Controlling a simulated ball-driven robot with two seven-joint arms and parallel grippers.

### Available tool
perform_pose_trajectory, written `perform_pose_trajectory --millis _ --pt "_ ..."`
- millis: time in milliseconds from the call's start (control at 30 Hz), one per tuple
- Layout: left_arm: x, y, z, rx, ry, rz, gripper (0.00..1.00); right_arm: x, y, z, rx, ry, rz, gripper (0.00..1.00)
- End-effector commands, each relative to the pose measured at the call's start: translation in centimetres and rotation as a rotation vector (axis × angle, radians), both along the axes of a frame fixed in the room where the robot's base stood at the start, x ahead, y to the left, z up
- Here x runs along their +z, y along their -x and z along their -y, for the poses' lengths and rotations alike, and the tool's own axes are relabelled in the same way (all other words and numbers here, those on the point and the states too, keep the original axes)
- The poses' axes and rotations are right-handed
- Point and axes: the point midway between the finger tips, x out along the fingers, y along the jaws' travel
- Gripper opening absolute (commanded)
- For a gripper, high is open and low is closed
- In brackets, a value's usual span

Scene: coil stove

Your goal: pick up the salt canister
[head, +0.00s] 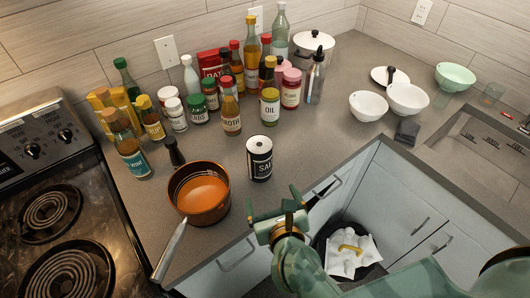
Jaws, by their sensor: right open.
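The salt canister (259,158), a dark cylinder with a white top and white lettering, stands upright on the counter right of the copper pot. My right gripper (281,213) is open and empty at the counter's front edge, below the canister in the head view and apart from it. The canister is in plain sight, with nothing in front of it. My left gripper is out of view.
A copper pot (200,205) of orange liquid stands close left, its handle toward the front edge. Bottles and jars, including the oil bottle (270,106), crowd behind. The counter right of the canister is clear up to the white bowls (407,99).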

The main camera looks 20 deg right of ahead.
Motion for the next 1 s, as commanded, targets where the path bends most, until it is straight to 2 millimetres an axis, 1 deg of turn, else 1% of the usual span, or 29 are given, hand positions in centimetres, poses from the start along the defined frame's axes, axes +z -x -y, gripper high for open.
perform_pose_trajectory --millis 67,167,267,400,500,600,767,867,1000 --pt "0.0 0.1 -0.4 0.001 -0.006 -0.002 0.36 -0.8 0.3 0.2 -0.044 -0.093 -0.039 0.9" --pt "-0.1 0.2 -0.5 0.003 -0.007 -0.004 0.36 -1.4 -0.4 0.4 -0.068 -0.127 -0.047 0.9" --pt "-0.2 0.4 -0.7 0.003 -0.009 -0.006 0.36 -2.1 -2.2 0.6 -0.068 -0.128 -0.043 0.9" --pt "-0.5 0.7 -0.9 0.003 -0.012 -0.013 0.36 -3.5 -5.5 1.0 -0.067 -0.124 -0.043 0.9" --pt "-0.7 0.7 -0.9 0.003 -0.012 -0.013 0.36 -4.4 -7.6 1.3 -0.068 -0.123 -0.044 0.9" --pt "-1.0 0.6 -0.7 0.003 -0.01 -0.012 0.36 -5.1 -8.9 1.3 -0.065 -0.121 -0.045 0.9" --pt "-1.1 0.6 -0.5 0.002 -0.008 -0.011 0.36 -5.6 -10.0 1.5 -0.066 -0.122 -0.045 0.9" --pt "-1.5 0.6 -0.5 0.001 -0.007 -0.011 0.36 -6.4 -11.2 1.5 -0.067 -0.122 -0.045 0.9" --pt "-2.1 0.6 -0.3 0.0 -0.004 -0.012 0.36 -7.6 -13.2 1.7 -0.066 -0.12 -0.045 0.9"
